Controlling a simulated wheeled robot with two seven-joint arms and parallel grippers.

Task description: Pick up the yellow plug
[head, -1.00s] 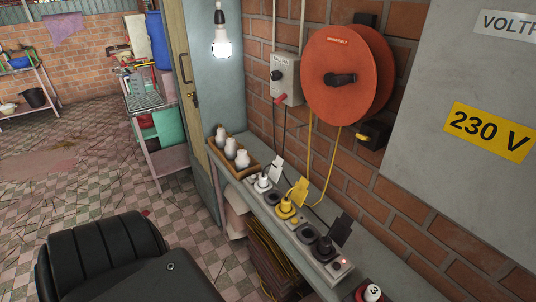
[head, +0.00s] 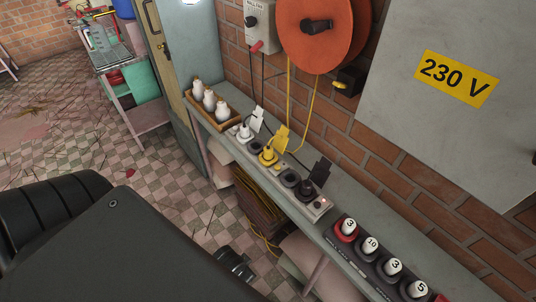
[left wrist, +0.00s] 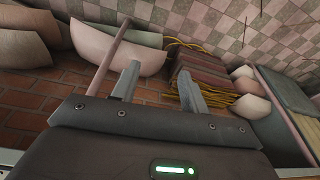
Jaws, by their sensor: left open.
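The yellow plug (head: 268,156) stands in a power strip (head: 320,206) on the narrow wall shelf in the head view. A yellow tag (head: 281,139) is beside it. The left wrist view does not show the plug. My left gripper (left wrist: 158,84) is open in the left wrist view, with nothing between its fingers. Bricks, pale curved containers and the floor lie beyond it. In the head view, a dark part of my left arm is low in the middle, below the shelf and away from the plug. My right gripper is in neither view.
A white plug (head: 244,133) and a black plug (head: 307,187) flank the yellow one in the strip. A wooden tray (head: 226,124) of white bulbs stands left. Several numbered white knobs (head: 371,244) are at the right. An orange reel (head: 322,30) hangs above. A bundle (left wrist: 193,73) with yellow cord lies below.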

